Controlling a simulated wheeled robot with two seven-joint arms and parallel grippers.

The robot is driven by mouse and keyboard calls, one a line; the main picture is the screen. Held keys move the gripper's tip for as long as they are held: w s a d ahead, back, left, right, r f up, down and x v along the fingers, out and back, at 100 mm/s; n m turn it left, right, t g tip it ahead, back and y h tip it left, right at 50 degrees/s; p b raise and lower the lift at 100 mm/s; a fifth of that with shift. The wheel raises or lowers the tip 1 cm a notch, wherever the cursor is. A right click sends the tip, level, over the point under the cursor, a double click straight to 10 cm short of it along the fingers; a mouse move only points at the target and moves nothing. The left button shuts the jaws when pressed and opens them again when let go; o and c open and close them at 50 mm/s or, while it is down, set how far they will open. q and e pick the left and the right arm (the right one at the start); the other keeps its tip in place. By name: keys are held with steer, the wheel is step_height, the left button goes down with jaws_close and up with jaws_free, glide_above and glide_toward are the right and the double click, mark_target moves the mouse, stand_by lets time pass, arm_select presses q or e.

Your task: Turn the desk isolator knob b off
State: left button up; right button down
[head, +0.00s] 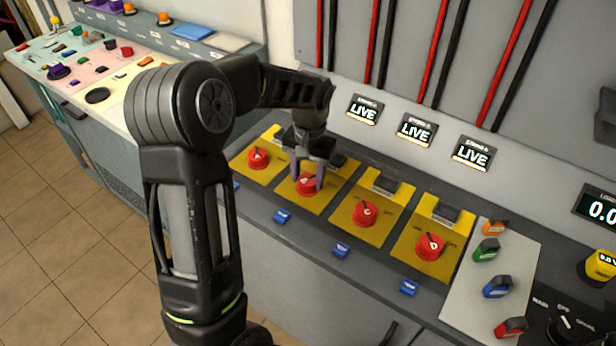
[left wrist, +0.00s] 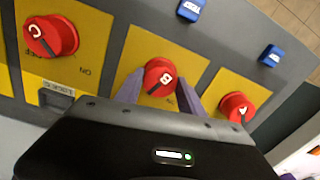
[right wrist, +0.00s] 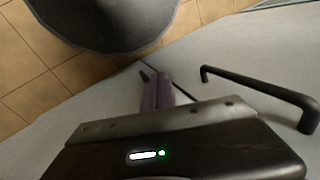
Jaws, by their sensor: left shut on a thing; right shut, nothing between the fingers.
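Knob B (left wrist: 158,70) is a red round knob marked B on a yellow plate, in the middle of the left wrist view. In the head view it is the second red knob (head: 305,187) from the left in the desk row. My left gripper (head: 306,179) comes down from above with one purple-grey finger on each side of the knob, shut on it. My right gripper (right wrist: 157,90) is shut and empty, in front of a pale cabinet face.
Knob A (left wrist: 237,107) and knob C (left wrist: 52,37) sit close on either side. Another red knob (head: 430,245) is further right. Blue tags (head: 342,250) line the front. Three displays (head: 416,130) read LIVE. A black handle (right wrist: 260,85) is near my right gripper.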

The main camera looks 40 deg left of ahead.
mark_target(308, 180)
arm_select(q)
steer(key=shift+m, duration=2.2)
steer(key=o, duration=1.4)
steer(key=shift+c, duration=0.2)
steer(key=shift+r, duration=0.1)
step_height(308, 180, up, 8)
steer(key=shift+f+b, duration=0.2)
steer(key=shift+b, duration=0.35)
steer(key=shift+s, duration=0.1)
